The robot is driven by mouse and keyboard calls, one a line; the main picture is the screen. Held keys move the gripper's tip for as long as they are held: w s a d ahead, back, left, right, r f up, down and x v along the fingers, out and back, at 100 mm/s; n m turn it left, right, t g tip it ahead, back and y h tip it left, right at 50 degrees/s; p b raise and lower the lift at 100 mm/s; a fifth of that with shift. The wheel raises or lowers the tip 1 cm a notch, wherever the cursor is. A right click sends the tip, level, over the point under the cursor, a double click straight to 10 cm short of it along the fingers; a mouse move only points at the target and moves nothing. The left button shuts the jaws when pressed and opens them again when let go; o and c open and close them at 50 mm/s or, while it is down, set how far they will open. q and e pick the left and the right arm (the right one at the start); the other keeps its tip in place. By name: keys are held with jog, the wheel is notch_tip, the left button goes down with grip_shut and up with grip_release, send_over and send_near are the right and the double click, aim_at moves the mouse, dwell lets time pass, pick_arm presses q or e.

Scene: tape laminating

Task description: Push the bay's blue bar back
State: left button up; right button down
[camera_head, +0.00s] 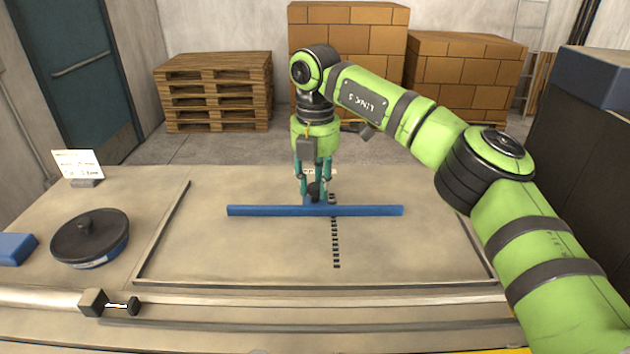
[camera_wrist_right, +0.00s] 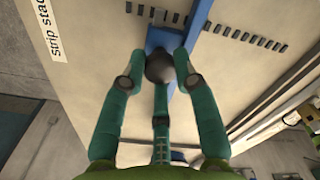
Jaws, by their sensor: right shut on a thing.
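The blue bar (camera_head: 265,211) lies crosswise on the table inside the bay (camera_head: 165,240), over a row of dark marks (camera_head: 335,243). My right gripper (camera_head: 315,189) points down at the bar's far side, near its middle. In the right wrist view the gripper (camera_wrist_right: 160,66) is shut on a dark round knob (camera_wrist_right: 160,70) that stands on a blue tab beside the bar (camera_wrist_right: 200,22). In the head view the fingers partly hide the knob. My left gripper is not in view.
A black round reel (camera_head: 90,236) and a blue block (camera_head: 15,248) are at the left. A sign (camera_head: 78,163) stands at the back left. The bay surface in front of the bar is clear.

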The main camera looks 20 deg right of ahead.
aim_at(315, 188)
jog(key=c, duration=0.9)
grip_release()
jog(key=shift+s, duration=0.15)
jog(key=shift+r, duration=0.2)
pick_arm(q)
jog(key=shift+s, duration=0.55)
pick_arm(e)
notch_tip(315, 188, up, 12)
jog(key=shift+f, duration=0.2)
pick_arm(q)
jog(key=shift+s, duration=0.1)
pick_arm(e)
jog(key=shift+s, duration=0.1)
